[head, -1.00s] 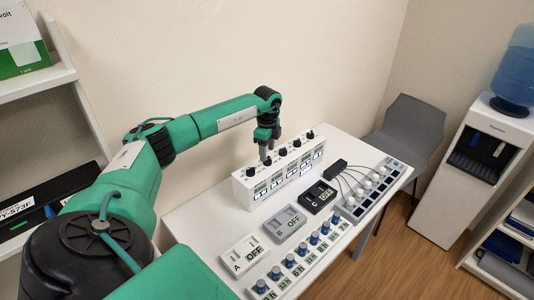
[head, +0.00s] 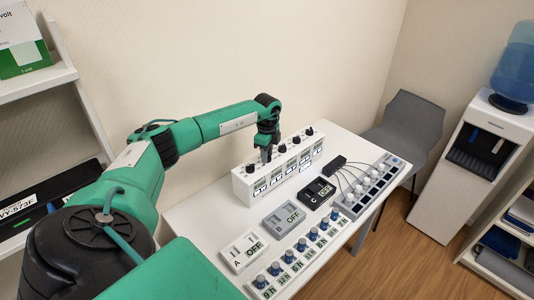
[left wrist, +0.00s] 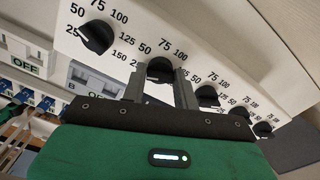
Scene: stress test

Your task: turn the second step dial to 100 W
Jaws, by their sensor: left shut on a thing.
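A white box (head: 243,186) with a row of black dials stands at the back of the table. My left gripper (head: 266,155) reaches down onto its top at the second dial from the left. In the left wrist view the gripper's two grey fingers (left wrist: 160,88) are on either side of the second dial (left wrist: 160,70), shut on it. The printed scale around it shows 50, 75 and 100; its lower part and exact pointer setting are hidden or unclear. The first dial (left wrist: 97,37) is free, its scale reading 25 to 150. My right gripper is not in view.
Beyond the held dial sit the third dial (left wrist: 207,95) and further ones, close together. In front of the box lie switch boxes A (head: 243,252), B (head: 284,219) and C (head: 318,193), a row of blue-knobbed timers (head: 299,244) and a power strip (head: 371,186) with cables.

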